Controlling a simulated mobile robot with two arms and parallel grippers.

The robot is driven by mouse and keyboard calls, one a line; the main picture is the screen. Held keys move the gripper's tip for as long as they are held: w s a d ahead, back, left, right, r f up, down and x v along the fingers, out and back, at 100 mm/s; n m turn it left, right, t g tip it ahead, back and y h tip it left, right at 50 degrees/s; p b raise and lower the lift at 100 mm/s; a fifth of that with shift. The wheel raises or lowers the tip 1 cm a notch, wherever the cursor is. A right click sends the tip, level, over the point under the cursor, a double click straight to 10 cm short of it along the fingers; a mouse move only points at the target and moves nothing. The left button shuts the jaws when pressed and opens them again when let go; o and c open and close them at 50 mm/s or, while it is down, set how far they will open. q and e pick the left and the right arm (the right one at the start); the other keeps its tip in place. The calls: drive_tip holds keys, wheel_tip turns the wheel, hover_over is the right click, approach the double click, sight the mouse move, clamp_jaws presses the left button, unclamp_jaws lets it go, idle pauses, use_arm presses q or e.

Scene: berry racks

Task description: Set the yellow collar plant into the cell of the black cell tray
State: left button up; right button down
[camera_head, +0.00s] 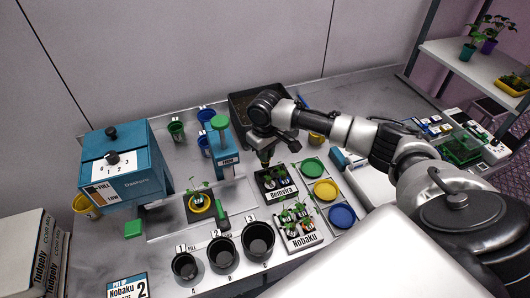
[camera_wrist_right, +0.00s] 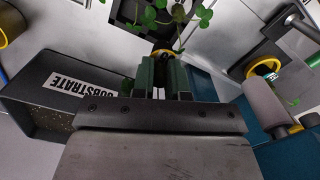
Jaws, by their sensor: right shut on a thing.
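My right gripper (camera_head: 265,160) points down just behind the small black tray labelled Demvira (camera_head: 277,197). In the right wrist view its green-faced fingers (camera_wrist_right: 163,78) are shut on the yellow collar plant. The yellow collar (camera_wrist_right: 162,53) shows at the fingertips, with green leaves (camera_wrist_right: 170,14) beyond it. The stem and lower part are hidden by the fingers. The Demvira tray has dark cells; I cannot tell which cell the gripper is nearest. Another leafy seedling stands in a yellow ring (camera_head: 200,208) on a black square to the left. My left gripper is not in view.
Coloured discs (camera_head: 325,190) lie right of the trays. A blue press (camera_head: 223,153) stands left of the gripper, a dark substrate tub (camera_wrist_right: 30,95) behind. Black pots (camera_head: 222,254) line the front.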

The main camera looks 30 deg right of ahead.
drive_tip(key=shift+f+b, duration=0.45)
drive_tip(key=shift+f, duration=1.7)
drive_tip(key=shift+f+b, duration=0.4)
drive_tip(key=shift+f, duration=0.9)
drive_tip(key=c, duration=1.1)
unclamp_jaws()
drive_tip(key=shift+o, duration=0.2)
wheel_tip(320, 180, up, 9)
drive_tip(key=p, duration=1)
drive_tip(key=shift+r, duration=0.1)
